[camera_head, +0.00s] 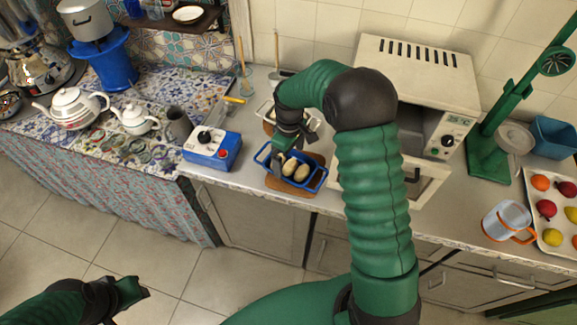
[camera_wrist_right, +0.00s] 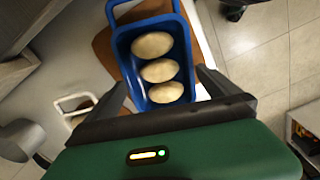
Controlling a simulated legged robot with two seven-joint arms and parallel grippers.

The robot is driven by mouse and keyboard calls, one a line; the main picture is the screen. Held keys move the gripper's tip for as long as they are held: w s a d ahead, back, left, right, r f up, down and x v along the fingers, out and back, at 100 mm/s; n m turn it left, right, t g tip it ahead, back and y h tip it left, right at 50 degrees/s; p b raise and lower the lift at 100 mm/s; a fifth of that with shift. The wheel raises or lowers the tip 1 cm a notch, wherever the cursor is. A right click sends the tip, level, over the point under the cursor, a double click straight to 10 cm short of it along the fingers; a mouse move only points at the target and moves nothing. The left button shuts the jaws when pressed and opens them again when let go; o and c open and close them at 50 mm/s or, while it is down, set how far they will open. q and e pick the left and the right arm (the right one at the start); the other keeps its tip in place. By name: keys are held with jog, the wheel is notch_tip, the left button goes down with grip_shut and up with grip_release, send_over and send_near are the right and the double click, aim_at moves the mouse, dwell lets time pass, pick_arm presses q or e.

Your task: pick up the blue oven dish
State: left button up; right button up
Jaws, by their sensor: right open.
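The blue oven dish (camera_head: 318,181) sits on a brown board on the counter, with three pale oval potatoes (camera_head: 289,167) in it. In the right wrist view the dish (camera_wrist_right: 122,48) extends away from my gripper, its looped handle at the top. My right gripper (camera_head: 279,158) is over the left part of the dish in the head view. In the wrist view its open fingers (camera_wrist_right: 163,88) stand on either side of the dish's near end; contact is not clear. My left gripper (camera_head: 127,291) is low at the left, away from the counter; its jaw opening is unclear.
The brown board (camera_head: 276,184) is near the counter's front edge. A blue burner box (camera_head: 212,149) stands left of the dish, a white oven (camera_head: 420,75) with its door down to the right. A white-handled dish (camera_head: 264,112) is behind.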

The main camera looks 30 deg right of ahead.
aim_at(291, 163)
jog(key=f, duration=0.2)
jog(key=d+f, duration=0.1)
jog(key=f, duration=0.1)
jog(key=shift+a+r, duration=0.1)
jog(key=shift+a, duration=0.1)
jog(key=shift+a+r, duration=0.1)
jog(key=shift+a, duration=0.2)
jog(key=c, duration=0.7)
jog(key=shift+d, duration=0.3)
jog(key=c, duration=0.7)
